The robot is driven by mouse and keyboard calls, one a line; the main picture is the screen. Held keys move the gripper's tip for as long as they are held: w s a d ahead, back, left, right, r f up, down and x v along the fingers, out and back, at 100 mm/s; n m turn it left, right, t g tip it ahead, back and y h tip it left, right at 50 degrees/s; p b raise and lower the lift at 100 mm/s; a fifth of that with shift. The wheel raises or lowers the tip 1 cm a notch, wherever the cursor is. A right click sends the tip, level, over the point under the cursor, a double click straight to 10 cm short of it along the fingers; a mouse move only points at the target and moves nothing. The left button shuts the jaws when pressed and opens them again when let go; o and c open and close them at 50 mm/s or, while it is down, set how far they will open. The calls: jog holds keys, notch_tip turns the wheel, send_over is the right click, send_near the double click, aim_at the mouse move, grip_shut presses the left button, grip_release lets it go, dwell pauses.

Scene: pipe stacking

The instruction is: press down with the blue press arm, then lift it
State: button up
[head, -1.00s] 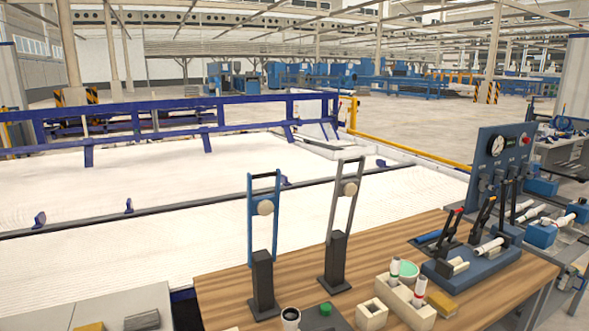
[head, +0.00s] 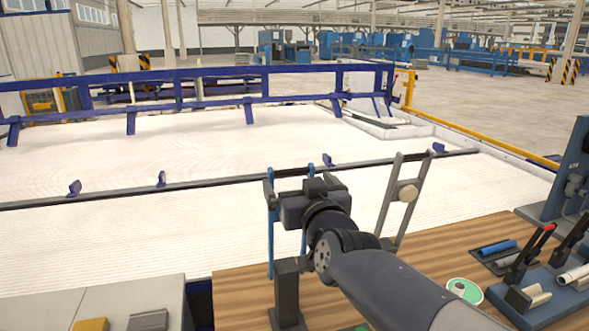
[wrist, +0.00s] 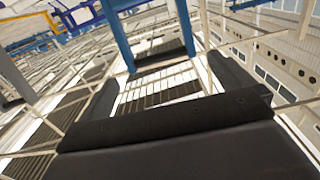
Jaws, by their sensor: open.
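The blue press arm (head: 271,235) stands upright on its dark base post (head: 286,285) at the bench's near left. My gripper (head: 279,186) is at its top end, and my wrist and forearm hide much of the frame. In the wrist view, my gripper (wrist: 162,72) is open, with one dark finger at each side. The blue arm (wrist: 118,38) shows between and beyond the fingers, its crossbar near the gap. I cannot tell whether the fingers touch it.
A grey press arm (head: 391,215) stands upright just right of my gripper. A white bed lies behind.

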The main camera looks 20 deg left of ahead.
aim_at(292, 173)
jog(key=p+x, duration=0.1)
jog(key=x, duration=0.5)
jog(key=shift+w+a, duration=0.1)
jog(key=shift+w, duration=0.1)
jog(key=shift+c, duration=0.3)
jog(key=shift+f, duration=0.1)
jog(key=c, duration=1.1)
